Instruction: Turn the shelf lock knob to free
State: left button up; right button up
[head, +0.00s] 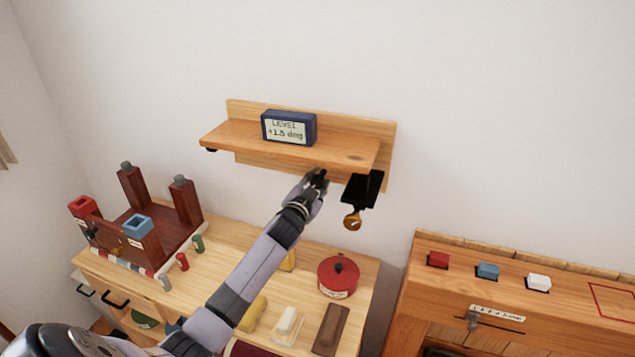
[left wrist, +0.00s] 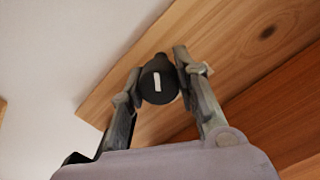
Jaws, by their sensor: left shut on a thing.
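The wooden shelf (head: 345,150) is fixed to the wall, with a blue level display (head: 289,128) on it reading about +1.5 deg. My left gripper (head: 318,176) is under the shelf's front edge, right of its middle. In the left wrist view the black round lock knob (left wrist: 158,84), with a white pointer line, sits between the two fingers of my left gripper (left wrist: 156,80). The line is nearly upright in that picture. The fingers are shut on the knob. In the head view the gripper hides the knob. My right gripper is out of view.
A black bracket (head: 362,190) with a brass piece (head: 352,220) hangs under the shelf's right end, close beside my gripper. Below, a wooden bench (head: 240,255) holds a red pot (head: 338,276) and small blocks. A second cabinet (head: 450,290) stands right.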

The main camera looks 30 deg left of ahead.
pick_arm(q)
jog(key=o, duration=1.1)
jog(key=shift+o, duration=0.4)
jog(key=v, duration=1.2)
